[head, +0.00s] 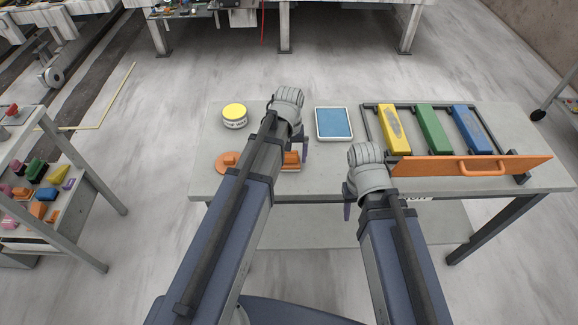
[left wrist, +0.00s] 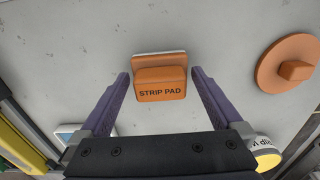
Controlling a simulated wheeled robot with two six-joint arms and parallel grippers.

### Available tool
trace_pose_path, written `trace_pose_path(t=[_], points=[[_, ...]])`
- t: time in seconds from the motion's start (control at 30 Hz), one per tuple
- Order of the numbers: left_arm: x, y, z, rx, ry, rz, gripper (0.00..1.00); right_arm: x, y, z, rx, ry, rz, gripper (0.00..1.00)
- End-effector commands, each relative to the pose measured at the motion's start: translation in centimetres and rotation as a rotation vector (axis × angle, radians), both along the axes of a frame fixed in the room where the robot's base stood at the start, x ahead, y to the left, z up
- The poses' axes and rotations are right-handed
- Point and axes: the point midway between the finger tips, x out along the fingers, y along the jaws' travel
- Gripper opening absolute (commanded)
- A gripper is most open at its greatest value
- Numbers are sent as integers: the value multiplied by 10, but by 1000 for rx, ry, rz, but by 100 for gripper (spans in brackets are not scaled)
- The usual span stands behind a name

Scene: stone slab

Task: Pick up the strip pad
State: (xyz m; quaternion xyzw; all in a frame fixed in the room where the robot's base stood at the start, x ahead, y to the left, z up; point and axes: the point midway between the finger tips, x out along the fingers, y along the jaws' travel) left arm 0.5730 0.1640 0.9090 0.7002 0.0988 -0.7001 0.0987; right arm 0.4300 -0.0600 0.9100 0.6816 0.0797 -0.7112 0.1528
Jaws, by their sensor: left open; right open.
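The strip pad (left wrist: 160,78) is an orange block with "STRIP PAD" printed on its face and a pale layer along one edge. In the left wrist view it lies on the grey stone table between the two purple fingers of my left gripper (left wrist: 160,84), which is open, with a gap on each side. In the head view the strip pad (head: 291,161) is mostly hidden behind my left arm, and only part of my left gripper (head: 304,150) shows. My right gripper (head: 349,205) is near the table's front edge, mostly hidden by its own wrist; no object shows in it.
A round orange pad (head: 229,162) lies left of the strip pad. A yellow-lidded tub (head: 235,116) stands behind it. A blue, white-rimmed tray (head: 334,123) lies behind and right. A rack with yellow, green and blue bars (head: 434,128) and an orange handled panel (head: 472,167) fill the right side.

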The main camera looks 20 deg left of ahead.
Motion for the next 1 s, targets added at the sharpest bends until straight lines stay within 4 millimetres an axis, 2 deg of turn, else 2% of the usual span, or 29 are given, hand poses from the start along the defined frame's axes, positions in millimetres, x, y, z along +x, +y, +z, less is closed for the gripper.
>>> trace_pose_path(t=[0.03,0.07,0.37,1.0], points=[[0,0,-11,0,0,0,100,0,0,-11,0,0,0,50],[0,0,-13,0,0,0,100,0,0,-13,0,0,0,50],[0,0,-12,0,0,0,99,0,0,-12,0,0,0,50],[0,0,-12,0,0,0,27,0,0,-12,0,0,0,50]])
